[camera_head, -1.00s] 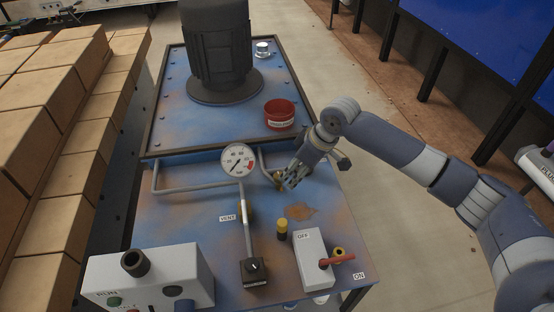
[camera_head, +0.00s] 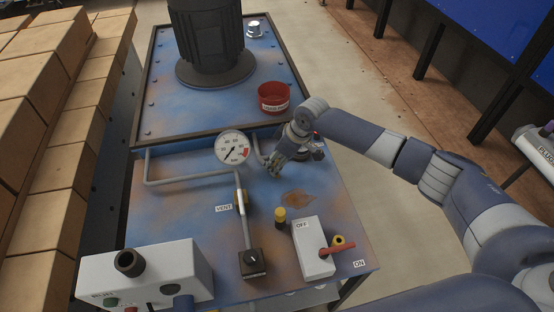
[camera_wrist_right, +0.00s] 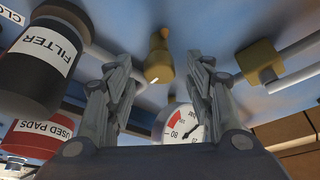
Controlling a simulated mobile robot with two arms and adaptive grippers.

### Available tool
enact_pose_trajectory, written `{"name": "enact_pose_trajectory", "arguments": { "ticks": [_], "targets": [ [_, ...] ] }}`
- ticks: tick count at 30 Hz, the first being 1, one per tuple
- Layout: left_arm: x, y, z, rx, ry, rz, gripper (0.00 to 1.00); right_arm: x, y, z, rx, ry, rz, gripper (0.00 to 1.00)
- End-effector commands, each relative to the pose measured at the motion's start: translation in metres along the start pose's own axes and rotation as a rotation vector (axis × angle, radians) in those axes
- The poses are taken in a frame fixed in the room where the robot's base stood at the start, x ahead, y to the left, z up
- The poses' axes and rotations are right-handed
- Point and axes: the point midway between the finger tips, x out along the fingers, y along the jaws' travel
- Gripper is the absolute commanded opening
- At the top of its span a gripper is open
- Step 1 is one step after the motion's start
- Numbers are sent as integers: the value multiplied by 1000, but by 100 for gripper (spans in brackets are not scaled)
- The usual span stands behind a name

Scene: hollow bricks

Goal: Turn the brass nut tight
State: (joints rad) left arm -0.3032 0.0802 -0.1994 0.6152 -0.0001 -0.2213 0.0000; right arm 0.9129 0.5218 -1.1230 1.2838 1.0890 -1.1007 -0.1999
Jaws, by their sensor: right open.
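A brass fitting with a nut-like body (camera_wrist_right: 159,57) stands at the end of the grey pipe on the blue bench. In the right wrist view it shows between my right gripper's (camera_wrist_right: 160,72) two spread fingers, with a visible gap on each side. Whether the fingertips reach around it in depth I cannot tell. In the head view my right gripper (camera_head: 275,170) is over the pipe end right of the gauge and largely hides the fitting. The right gripper is open and empty. My left gripper is not in view.
The pressure gauge (camera_head: 232,147) stands close left of the gripper. A black filter canister (camera_wrist_right: 43,62) and the red used-pads tin (camera_head: 273,97) are near it. A brass vent valve (camera_wrist_right: 260,60), a white switch box with red lever (camera_head: 337,249) and a control box (camera_head: 150,270) are nearby.

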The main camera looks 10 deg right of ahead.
Motion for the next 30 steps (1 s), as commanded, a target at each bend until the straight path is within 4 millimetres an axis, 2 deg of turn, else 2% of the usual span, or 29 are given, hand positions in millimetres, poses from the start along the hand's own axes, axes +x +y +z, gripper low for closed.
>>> {"name": "enact_pose_trajectory", "arguments": {
  "ticks": [1, 4, 11, 17, 25, 30],
  "targets": [
    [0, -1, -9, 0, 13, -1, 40, 3, -1, 0, 0, 1, -1, 49],
    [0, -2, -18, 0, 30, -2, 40, 6, 0, 0, 0, 1, 0, 49],
    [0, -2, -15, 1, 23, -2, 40, 6, 0, 0, 0, 1, 0, 49],
    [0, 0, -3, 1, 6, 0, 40, 6, 0, 0, 0, 1, 0, 6],
    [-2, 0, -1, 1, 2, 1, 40, 5, 0, 0, 8, 1, 3, 5],
    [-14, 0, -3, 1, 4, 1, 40, 3, -1, -1, 51, -1, 20, 5]
  ]
}}
